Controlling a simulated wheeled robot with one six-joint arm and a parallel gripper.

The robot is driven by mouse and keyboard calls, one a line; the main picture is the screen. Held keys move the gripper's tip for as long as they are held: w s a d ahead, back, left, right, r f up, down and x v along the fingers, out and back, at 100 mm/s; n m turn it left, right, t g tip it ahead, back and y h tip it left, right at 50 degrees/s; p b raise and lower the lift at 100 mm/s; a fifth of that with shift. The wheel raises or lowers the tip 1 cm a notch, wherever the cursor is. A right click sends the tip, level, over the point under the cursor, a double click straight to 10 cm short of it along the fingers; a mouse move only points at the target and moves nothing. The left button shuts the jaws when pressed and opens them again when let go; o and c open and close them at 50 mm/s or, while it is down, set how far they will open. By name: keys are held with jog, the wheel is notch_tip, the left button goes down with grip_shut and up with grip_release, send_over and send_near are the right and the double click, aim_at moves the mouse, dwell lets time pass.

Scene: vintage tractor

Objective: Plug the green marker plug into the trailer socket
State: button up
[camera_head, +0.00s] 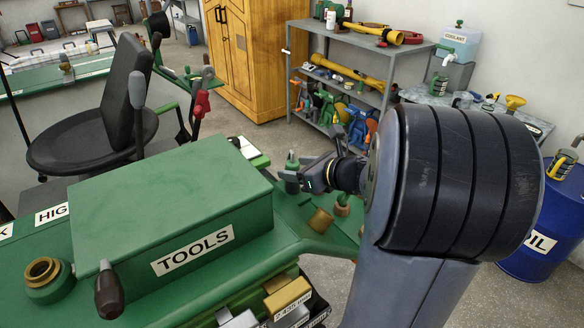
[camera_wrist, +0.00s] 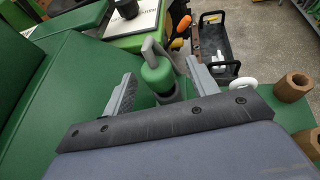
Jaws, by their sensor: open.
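A green cylinder with a grey loop on top, which looks like the green marker plug (camera_wrist: 157,73), stands upright between my fingers in the wrist view. It also shows in the head view (camera_head: 292,161) just past the green toolbox. My gripper (camera_wrist: 163,88) is open, with one finger on each side of the plug; it also shows in the head view (camera_head: 290,181). I cannot tell whether either finger touches the plug. The plug's lower end is grey and partly hidden by my gripper. I cannot pick out the trailer socket for certain.
The green toolbox (camera_head: 165,210) marked TOOLS stands close to the left. Two brown hexagonal pieces (camera_wrist: 294,86) (camera_wrist: 312,131) stand to the right. A white ring (camera_wrist: 243,87) lies near them. A black tray (camera_wrist: 224,47) and an orange-handled tool (camera_wrist: 180,30) are beyond the plug.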

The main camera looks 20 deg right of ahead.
jog(key=shift+x, duration=0.9)
jog(key=c, duration=1.1)
